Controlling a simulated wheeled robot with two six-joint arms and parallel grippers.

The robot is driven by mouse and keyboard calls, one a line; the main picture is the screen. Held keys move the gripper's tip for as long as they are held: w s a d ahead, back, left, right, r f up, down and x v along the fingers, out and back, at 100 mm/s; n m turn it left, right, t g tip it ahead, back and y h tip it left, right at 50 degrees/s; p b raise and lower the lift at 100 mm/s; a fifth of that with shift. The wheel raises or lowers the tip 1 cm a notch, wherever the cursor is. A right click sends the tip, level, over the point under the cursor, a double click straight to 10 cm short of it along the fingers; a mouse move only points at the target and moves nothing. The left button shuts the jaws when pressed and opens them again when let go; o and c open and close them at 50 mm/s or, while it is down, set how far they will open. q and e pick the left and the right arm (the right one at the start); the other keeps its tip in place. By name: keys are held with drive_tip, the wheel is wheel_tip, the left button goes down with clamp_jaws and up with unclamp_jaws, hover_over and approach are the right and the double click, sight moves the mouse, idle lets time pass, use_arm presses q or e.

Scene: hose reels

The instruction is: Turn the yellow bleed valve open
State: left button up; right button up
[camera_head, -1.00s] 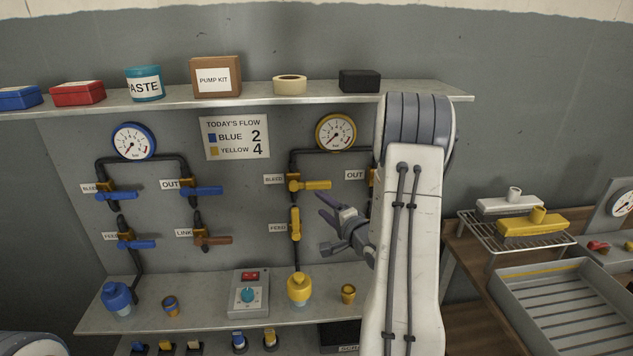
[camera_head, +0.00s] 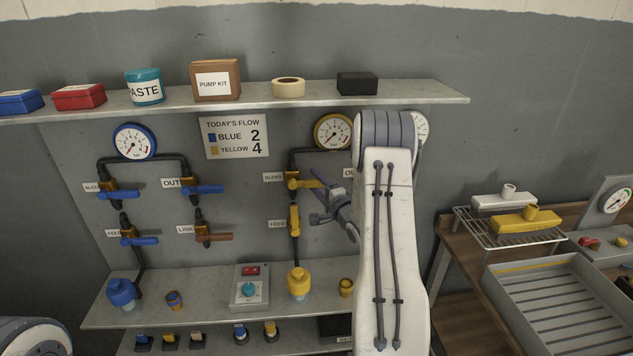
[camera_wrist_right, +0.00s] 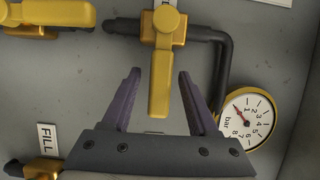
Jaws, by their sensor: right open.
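The yellow bleed valve (camera_head: 292,181) sits on the dark pipe beside the BLEED label, its handle pointing right, level. In the right wrist view its handle (camera_wrist_right: 159,90) points down and lies between my two fingers, with a gap on each side. My right gripper (camera_head: 317,196) is open and holds nothing; it also shows in the wrist view (camera_wrist_right: 160,74). How deep the handle sits between the fingers is unclear. The yellow feed valve (camera_head: 294,220) is below, its handle upright. My left gripper is not seen.
The yellow gauge (camera_head: 333,132) is above right, also in the wrist view (camera_wrist_right: 247,118). My right arm hides the panel's right part. A shelf (camera_head: 250,103) runs above. A yellow-capped bottle (camera_head: 298,284) stands below.

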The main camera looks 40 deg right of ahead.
clamp_jaws()
idle(1.4)
